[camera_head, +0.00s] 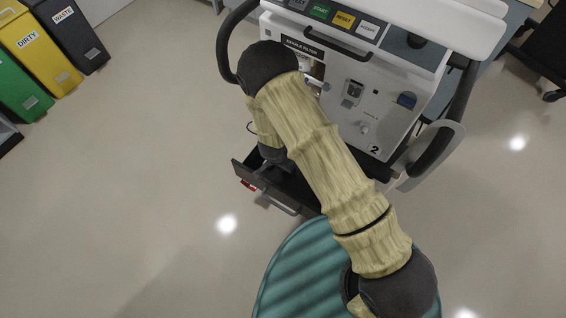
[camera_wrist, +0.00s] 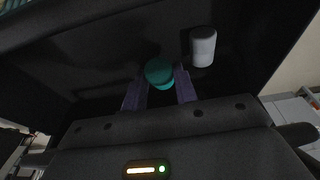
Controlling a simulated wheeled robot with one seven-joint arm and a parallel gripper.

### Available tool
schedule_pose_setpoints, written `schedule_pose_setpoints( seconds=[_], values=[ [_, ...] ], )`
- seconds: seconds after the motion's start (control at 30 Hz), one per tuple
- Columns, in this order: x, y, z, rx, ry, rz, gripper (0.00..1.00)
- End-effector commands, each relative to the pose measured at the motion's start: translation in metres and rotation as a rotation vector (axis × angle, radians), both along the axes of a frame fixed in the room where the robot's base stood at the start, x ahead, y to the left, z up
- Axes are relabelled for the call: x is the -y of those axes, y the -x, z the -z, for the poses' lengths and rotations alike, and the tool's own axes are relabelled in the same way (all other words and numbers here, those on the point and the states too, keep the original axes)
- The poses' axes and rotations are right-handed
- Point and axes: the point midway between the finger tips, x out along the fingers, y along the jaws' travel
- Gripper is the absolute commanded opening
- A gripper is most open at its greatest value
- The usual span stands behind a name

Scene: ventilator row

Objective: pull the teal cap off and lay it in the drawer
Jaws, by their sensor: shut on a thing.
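The teal cap (camera_wrist: 159,72) shows in the wrist view between the two fingertips of my gripper (camera_wrist: 160,82), which is shut on it. The cap is over the dark inside of the open drawer, which shows in the head view (camera_head: 300,190) pulled out below the ventilator. I cannot tell whether the cap touches the drawer floor. In the head view my arm hides the cap and most of my gripper.
A whitish cylinder (camera_wrist: 203,46) is in the drawer to the right of the cap. The ventilator (camera_head: 370,100) marked 2 stands behind the drawer. Waste bins (camera_head: 45,50) stand at the far left. The floor left of the drawer is clear.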

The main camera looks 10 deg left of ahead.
Motion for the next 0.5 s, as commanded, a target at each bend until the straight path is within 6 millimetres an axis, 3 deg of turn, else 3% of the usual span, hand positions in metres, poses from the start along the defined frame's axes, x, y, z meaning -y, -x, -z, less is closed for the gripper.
schedule_pose_setpoints(
  seconds=[0.2, 0.5],
  values=[
    [0.002, -0.001, 0.018, 0.000, 0.000, 0.004, 0.00],
    [0.003, -0.002, 0.019, 0.000, 0.001, 0.005, 0.00]
  ],
)
